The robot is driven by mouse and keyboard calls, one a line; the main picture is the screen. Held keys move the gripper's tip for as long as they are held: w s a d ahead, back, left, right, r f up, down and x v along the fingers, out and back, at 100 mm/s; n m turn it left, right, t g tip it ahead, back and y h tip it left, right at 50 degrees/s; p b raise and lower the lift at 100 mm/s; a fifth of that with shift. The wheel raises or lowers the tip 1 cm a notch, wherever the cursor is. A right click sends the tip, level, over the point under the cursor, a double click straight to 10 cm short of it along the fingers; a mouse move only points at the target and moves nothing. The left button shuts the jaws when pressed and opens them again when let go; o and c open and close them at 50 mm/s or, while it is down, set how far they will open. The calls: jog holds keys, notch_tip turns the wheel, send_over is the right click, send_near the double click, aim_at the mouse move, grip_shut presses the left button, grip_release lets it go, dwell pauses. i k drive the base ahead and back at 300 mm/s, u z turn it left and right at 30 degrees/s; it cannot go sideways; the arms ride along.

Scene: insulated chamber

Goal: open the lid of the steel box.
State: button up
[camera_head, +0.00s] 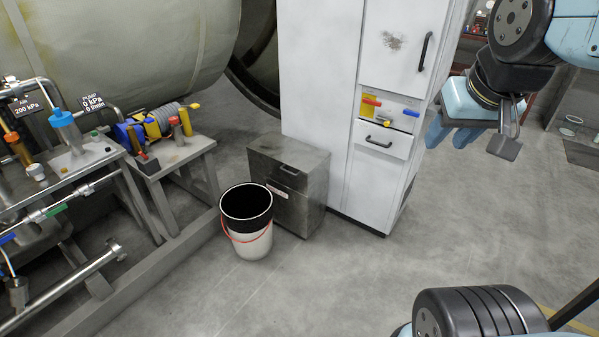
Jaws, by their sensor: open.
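The steel box (300,203) is a dark grey, scuffed metal box on the floor in the middle of the head view, against the white cabinet. Its lid (275,152) lies flat and looks closed. A small dark handle (289,170) shows on the upper front. A bucket in front hides the lower left of the box. My gripper (451,139) is at the upper right, beyond the cabinet's right edge and well apart from the box. Its blue fingers point downward, open, with nothing seen between them.
A white bucket (250,243) with a black inside and red handle stands just in front of the box. The tall white cabinet (320,80) rises behind and right of it. Pipes and a pump bench (185,152) fill the left. The floor (330,285) in front is clear.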

aim_at(298, 155)
jog(key=u, duration=0.15)
jog(key=i, duration=0.85)
jog(key=z, duration=0.05)
